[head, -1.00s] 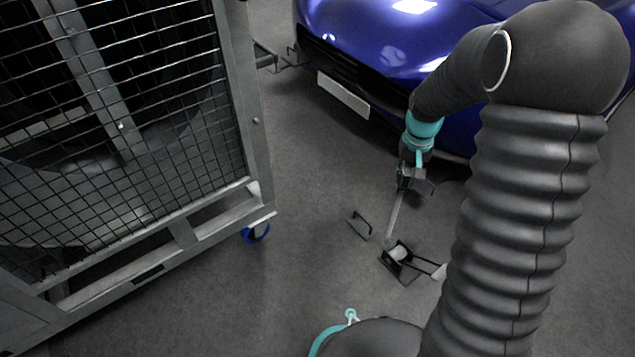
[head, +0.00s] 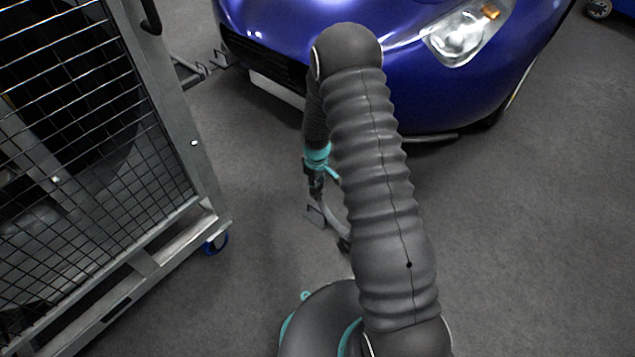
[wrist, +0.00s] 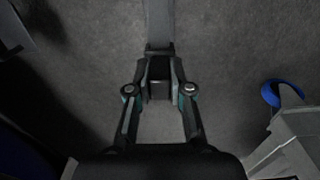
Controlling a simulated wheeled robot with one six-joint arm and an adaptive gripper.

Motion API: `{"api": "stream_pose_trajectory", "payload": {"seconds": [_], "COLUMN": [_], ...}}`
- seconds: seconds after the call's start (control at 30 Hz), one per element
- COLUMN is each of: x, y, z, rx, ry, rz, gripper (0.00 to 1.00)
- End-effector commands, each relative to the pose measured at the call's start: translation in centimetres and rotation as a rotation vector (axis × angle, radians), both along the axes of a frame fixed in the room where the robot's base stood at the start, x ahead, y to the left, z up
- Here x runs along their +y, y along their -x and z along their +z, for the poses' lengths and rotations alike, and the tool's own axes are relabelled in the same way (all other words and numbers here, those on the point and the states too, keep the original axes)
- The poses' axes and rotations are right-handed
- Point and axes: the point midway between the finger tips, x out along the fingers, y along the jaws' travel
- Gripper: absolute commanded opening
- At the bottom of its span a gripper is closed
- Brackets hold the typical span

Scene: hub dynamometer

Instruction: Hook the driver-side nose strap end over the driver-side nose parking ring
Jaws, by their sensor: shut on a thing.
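My gripper (wrist: 160,78) is shut on the dark strap end (wrist: 159,66) in the wrist view. The grey strap (wrist: 159,22) runs away from the fingertips to the top edge there. In the head view my gripper (head: 316,186) hangs low in front of the car's nose, partly behind my arm. The strap (head: 329,215) slopes from it down to the right and goes behind my arm. A small dark bracket (head: 316,216) shows just below the gripper, seemingly on the floor. It may be the parking ring; I cannot tell whether the strap end touches it.
The blue car (head: 420,95) stands behind my arm. A mesh-sided metal trolley (head: 165,120) fills the left; its blue caster (head: 216,243) also shows in the wrist view (wrist: 283,94). Grey floor on the right (head: 530,230) is clear.

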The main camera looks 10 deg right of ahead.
Motion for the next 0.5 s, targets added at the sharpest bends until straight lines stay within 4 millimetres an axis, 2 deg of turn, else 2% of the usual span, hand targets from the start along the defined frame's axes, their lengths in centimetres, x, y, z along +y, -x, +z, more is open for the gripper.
{"api": "stream_pose_trajectory", "payload": {"seconds": [0.5], "x": [-0.2], "y": [0.0], "z": [-2.8], "rx": [-0.001], "ry": [0.000], "rz": [0.021], "gripper": [0.00]}}
